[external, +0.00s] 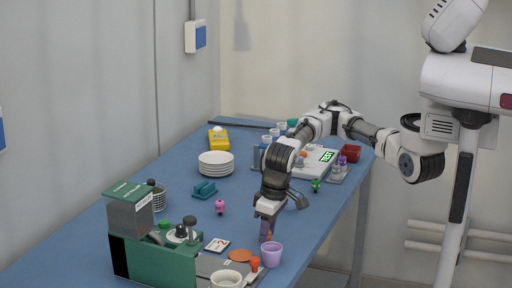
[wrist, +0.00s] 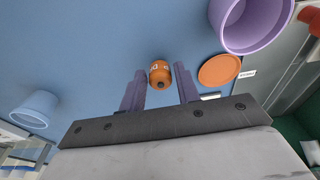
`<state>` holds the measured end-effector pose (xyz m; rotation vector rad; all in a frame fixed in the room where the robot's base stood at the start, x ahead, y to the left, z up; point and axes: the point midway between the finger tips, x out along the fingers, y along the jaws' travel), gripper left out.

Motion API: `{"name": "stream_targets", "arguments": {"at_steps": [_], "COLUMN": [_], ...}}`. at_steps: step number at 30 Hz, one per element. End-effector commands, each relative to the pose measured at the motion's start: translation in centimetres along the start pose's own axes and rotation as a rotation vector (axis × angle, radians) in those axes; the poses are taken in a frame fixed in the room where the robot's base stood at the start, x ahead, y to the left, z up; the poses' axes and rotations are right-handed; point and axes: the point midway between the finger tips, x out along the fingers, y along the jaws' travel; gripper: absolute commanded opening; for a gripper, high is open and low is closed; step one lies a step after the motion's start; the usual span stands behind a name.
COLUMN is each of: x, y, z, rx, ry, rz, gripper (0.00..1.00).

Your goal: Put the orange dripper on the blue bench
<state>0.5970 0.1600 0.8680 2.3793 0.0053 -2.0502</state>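The orange dripper (wrist: 160,74) is a small orange thing with pale lettering and a dark tip. In the wrist view it lies between the two purple fingers of my gripper (wrist: 159,86), with a thin strip of blue seen on each side of it. My gripper (external: 267,236) points down, low over the near right part of the blue bench (external: 180,242); a bit of orange shows at its fingertips. The fingers look open around the dripper. Whether the dripper rests on the bench is hard to tell.
A purple cup (external: 271,254) and an orange disc (external: 240,256) are close beside my gripper. A green machine (external: 150,258) stands at the near left. A pink figure (external: 220,207), a teal block (external: 204,189) and white plates (external: 216,164) are farther back. Bare bench lies between them.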

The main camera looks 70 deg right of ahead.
Motion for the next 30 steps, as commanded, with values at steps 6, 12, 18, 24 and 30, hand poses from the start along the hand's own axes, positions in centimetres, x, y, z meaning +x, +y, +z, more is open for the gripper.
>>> {"name": "stream_targets", "arguments": {"at_steps": [6, 12, 18, 24, 30], "x": [0.0, -0.3, -2.8, -7.3, -10.8], "y": [0.0, 0.0, -0.1, -0.1, -0.1], "z": [0.0, -0.1, -0.1, -0.1, -0.1], "rx": [0.0, 0.0, 0.0, 0.002, 0.002], "ry": [0.0, 0.001, 0.003, 0.004, 0.004], "rz": [0.0, 0.001, -0.002, -0.001, 0.0], "gripper": [0.45, 0.45, 0.45, 0.45, 0.45]}}
